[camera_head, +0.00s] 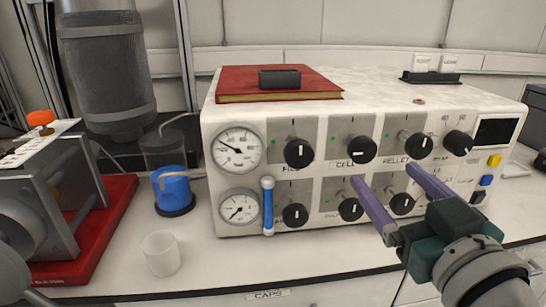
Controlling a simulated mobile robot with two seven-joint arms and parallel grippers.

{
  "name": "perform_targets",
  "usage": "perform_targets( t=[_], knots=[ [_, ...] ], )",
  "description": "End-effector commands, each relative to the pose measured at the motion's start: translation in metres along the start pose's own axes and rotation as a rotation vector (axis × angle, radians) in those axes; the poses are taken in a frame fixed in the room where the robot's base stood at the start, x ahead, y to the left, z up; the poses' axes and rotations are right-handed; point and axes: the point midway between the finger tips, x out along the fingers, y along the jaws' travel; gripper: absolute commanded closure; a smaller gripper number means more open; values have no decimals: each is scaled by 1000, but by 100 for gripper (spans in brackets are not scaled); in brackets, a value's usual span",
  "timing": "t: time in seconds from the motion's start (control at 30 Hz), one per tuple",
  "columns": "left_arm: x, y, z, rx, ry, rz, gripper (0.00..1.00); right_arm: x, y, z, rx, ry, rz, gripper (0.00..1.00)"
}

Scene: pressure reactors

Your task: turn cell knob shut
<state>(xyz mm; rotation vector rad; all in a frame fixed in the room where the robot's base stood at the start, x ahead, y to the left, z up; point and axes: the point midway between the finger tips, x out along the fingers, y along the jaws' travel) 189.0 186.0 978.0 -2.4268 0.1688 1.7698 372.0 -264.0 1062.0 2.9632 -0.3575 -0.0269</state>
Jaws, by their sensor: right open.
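The cell knob (361,150) is a round black knob in the upper row of the white control panel (290,118), with a CELL label just below it. Its pale pointer mark looks about level. My right gripper (383,174) reaches in from the lower right with two long purple fingers spread apart. My left gripper is not in view.
Several similar black knobs surround it, including a left neighbour (299,153) and a lower one (350,209). Two gauges (238,149) and a blue tube (268,205) are on the panel's left. A red book (245,83) lies on top. A white cup (160,254) stands on the counter.

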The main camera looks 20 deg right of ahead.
Motion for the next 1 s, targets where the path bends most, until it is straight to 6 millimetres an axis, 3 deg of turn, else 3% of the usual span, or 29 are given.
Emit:
perform_targets(
  t=[0.3,0.5,0.9,1.0],
  knots=[
    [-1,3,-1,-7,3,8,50,56,-1,-2,1,2,-2,16],
    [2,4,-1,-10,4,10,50,84,-1,-2,0,1,-4,16],
    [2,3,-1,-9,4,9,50,92,-1,-2,1,-2,-4,16],
    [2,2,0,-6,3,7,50,92,-1,-2,1,-1,-4,26]
  ],
)
